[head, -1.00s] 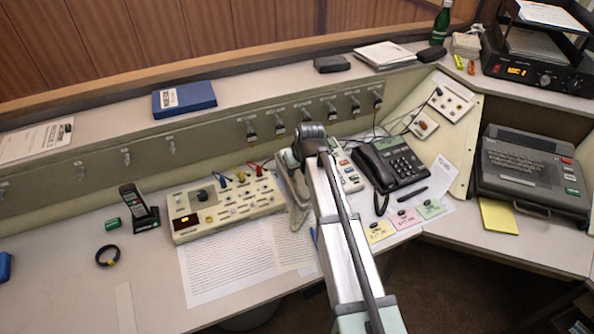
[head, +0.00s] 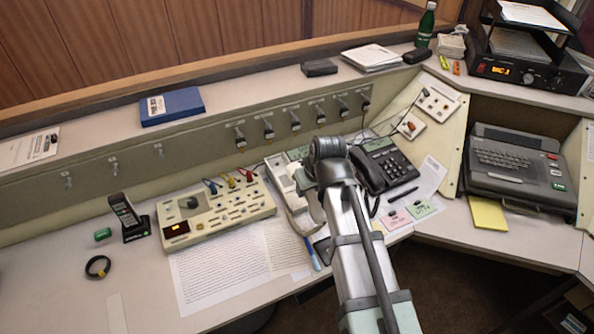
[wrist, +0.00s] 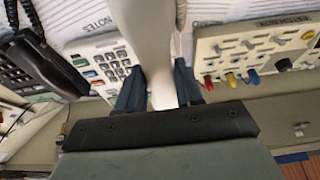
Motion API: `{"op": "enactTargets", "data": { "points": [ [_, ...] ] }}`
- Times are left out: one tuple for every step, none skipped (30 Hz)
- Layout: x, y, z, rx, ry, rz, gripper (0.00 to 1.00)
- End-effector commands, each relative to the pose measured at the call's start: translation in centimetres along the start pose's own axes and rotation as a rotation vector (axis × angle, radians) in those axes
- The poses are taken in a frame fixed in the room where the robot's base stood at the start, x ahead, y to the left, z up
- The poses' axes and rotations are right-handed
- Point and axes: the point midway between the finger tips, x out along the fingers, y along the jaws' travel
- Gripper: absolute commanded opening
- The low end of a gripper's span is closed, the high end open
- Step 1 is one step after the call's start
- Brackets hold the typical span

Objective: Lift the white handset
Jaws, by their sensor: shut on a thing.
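The white handset (wrist: 150,40) runs lengthwise between the two dark fingers of my gripper (wrist: 160,82) in the wrist view. The fingers are shut on it, one on each side. Its phone with the keypad (wrist: 106,66) shows just left of it in that view. In the head view, a pale part of the handset (head: 289,190) shows left of my wrist, while my arm hides the fingers and much of the phone. I cannot tell how far the handset is above its cradle.
A beige control panel (head: 215,212) with coloured plugs stands close on the left. A black desk phone (head: 385,165) stands close on the right. Printed sheets (head: 225,270) and coloured notes (head: 397,219) lie in front. A cordless phone (head: 127,215) stands further left.

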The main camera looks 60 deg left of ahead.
Motion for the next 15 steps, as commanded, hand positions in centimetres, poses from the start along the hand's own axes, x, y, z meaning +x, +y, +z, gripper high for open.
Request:
{"op": "enactTargets", "data": {
  "points": [
    [-0.6, -0.1, 1.5, 0.001, 0.001, 0.001, 0.00],
    [-0.8, -0.1, 2.0, 0.001, 0.001, 0.001, 0.00],
    [-1.1, -0.1, 2.7, 0.001, 0.001, 0.001, 0.00],
    [-1.2, -0.1, 3.1, 0.001, 0.001, 0.001, 0.00],
    [-1.4, -0.1, 3.5, 0.000, 0.001, 0.001, 0.00],
    [-1.6, -0.1, 4.0, 0.000, 0.001, 0.001, 0.00],
    [-1.8, -0.1, 4.3, 0.000, 0.001, 0.000, 0.00],
    [-1.9, -0.1, 4.6, 0.000, 0.001, 0.000, 0.00],
    [-2.0, 0.0, 4.9, 0.000, 0.001, 0.000, 0.00],
    [-2.1, 0.0, 5.1, 0.000, 0.001, 0.000, 0.00],
    [-2.2, 0.0, 5.3, 0.000, 0.001, 0.000, 0.00],
    [-2.3, 0.0, 5.5, 0.000, 0.001, 0.000, 0.00],
    [-2.4, 0.0, 5.6, 0.000, 0.001, 0.000, 0.00],
    [-2.5, 0.0, 5.7, 0.000, 0.001, 0.000, 0.00],
    [-2.7, 0.0, 5.7, 0.000, 0.001, 0.000, 0.00]
  ]
}}
